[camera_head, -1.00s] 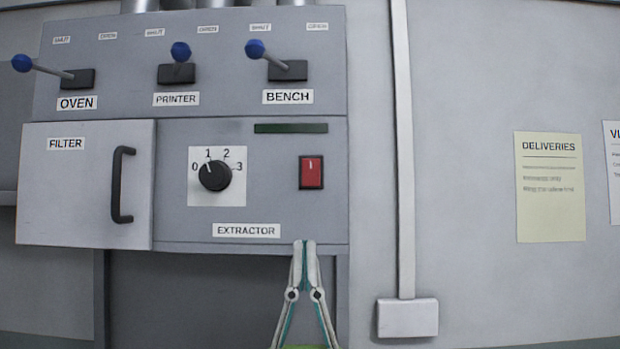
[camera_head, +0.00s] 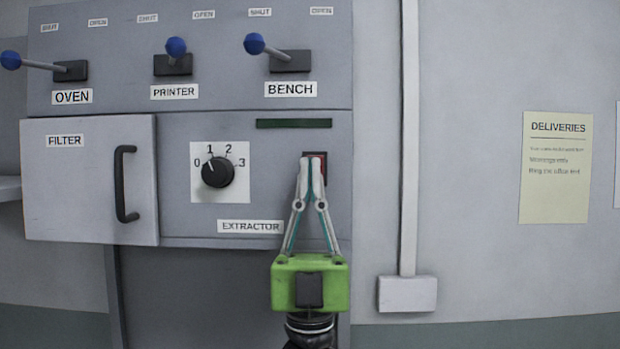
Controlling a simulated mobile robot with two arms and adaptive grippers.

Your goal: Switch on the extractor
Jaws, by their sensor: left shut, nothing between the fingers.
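The extractor panel (camera_head: 275,200) is grey, with an EXTRACTOR label low on it. Its red rocker switch (camera_head: 322,170) sits in a dark frame at the right and is mostly hidden behind my left gripper (camera_head: 312,160). The gripper is shut and empty, pointing up, with its fingertips over the switch. I cannot tell whether they touch it. The black dial (camera_head: 217,172) has its pointer near 1 on a white plate marked 0 to 3. The dark green strip (camera_head: 293,123) above looks unlit. My right gripper is not in view.
Blue-knobbed levers for OVEN (camera_head: 70,70), PRINTER (camera_head: 173,64) and BENCH (camera_head: 290,61) stick out above. The FILTER door (camera_head: 75,190) with a black handle (camera_head: 123,185) is at the left. A conduit and box (camera_head: 407,293) run down the wall at right.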

